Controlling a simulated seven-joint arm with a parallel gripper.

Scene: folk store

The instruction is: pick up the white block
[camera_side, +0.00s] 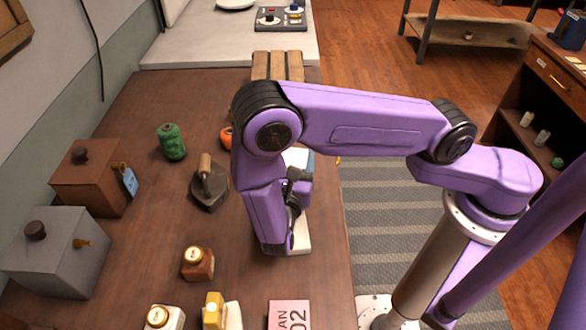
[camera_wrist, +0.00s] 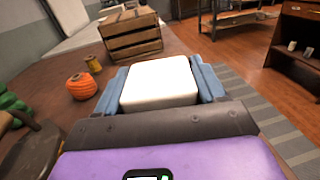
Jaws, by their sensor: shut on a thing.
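The white block (camera_wrist: 160,83) sits between the two blue fingers of my gripper (camera_wrist: 160,80) in the wrist view, with a finger against its left and right sides. My gripper is shut on it. In the side view my gripper (camera_side: 300,163) is mostly hidden by my purple arm, over the right part of the brown table. A white part of the block (camera_side: 295,157) shows there beside a blue finger. I cannot tell whether the block touches the table.
A wooden crate (camera_wrist: 131,34) stands beyond the block. An orange spool (camera_wrist: 81,86) is to its left. A green spool (camera_side: 172,142), a flat iron (camera_side: 209,184), boxes and bottles stand on the table's left and front. A pale item (camera_side: 301,236) lies partly under my arm.

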